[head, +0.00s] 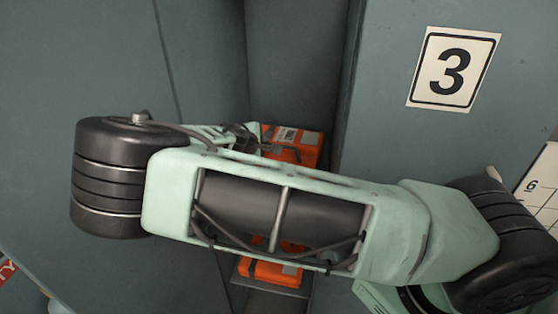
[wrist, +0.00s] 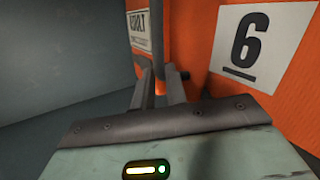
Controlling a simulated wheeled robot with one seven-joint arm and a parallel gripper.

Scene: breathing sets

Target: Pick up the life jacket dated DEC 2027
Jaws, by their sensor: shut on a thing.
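An orange pack with a pale label (head: 308,139), which looks like a life jacket, sits in a narrow recess behind my arm in the head view. A second orange pack (head: 270,272) lies lower, partly hidden by my arm. In the wrist view, my gripper (wrist: 161,88) is shut on part of an orange life jacket (wrist: 185,25) that fills the upper right. A white label with an underlined 6 (wrist: 247,45) is on its right face, and a label reading ADULT (wrist: 140,30) is at left. I can read no date in either view.
Grey walls stand close on both sides of the recess, with a sign 3 (head: 454,68) on the right panel (head: 380,150). A white gridded sheet marked 6 (head: 540,185) is at the right edge. A grey wall (wrist: 60,50) fills the left of the wrist view.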

